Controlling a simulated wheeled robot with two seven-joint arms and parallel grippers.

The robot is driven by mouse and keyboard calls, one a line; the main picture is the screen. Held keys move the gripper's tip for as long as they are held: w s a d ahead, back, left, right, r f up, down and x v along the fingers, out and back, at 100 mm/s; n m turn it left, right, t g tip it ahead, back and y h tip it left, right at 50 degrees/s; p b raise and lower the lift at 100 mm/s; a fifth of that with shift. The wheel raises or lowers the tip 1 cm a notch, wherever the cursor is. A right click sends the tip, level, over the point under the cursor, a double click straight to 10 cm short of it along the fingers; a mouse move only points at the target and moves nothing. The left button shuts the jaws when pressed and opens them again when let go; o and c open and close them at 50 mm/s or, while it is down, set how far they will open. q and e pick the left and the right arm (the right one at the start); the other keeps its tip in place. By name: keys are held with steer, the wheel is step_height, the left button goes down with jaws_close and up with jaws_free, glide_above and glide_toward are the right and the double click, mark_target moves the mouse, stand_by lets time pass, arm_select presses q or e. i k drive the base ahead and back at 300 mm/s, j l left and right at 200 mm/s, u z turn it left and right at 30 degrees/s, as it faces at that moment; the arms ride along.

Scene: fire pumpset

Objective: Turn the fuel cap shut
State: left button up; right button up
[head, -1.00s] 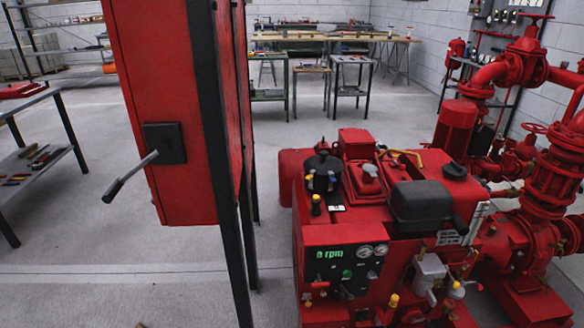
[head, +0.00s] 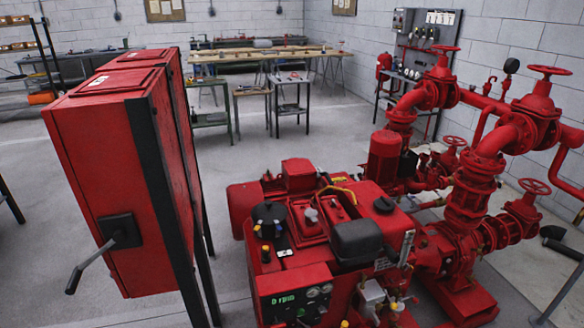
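The red engine of the pumpset (head: 315,245) stands at the lower middle of the head view. A small round black cap (head: 384,204) sits on its red top, at the right behind the black box-shaped part (head: 356,239). It looks like the fuel cap, but I cannot tell whether it is tight or loose. Another round black part (head: 268,212) is on the engine's left side. Neither of my grippers is in view, and nothing touches the cap.
A tall red cabinet (head: 90,190) with a lever handle (head: 95,258) stands on black legs to the left of the engine. Red pipes and valves (head: 470,190) crowd the right. Workbenches (head: 265,55) stand at the back. Grey floor is open between cabinet and benches.

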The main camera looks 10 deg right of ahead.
mark_target(382, 203)
steer(key=i+l+z, duration=0.15)
steer(key=i, duration=0.3)
steer(key=i+l+z, duration=0.15)
steer(key=i, duration=0.25)
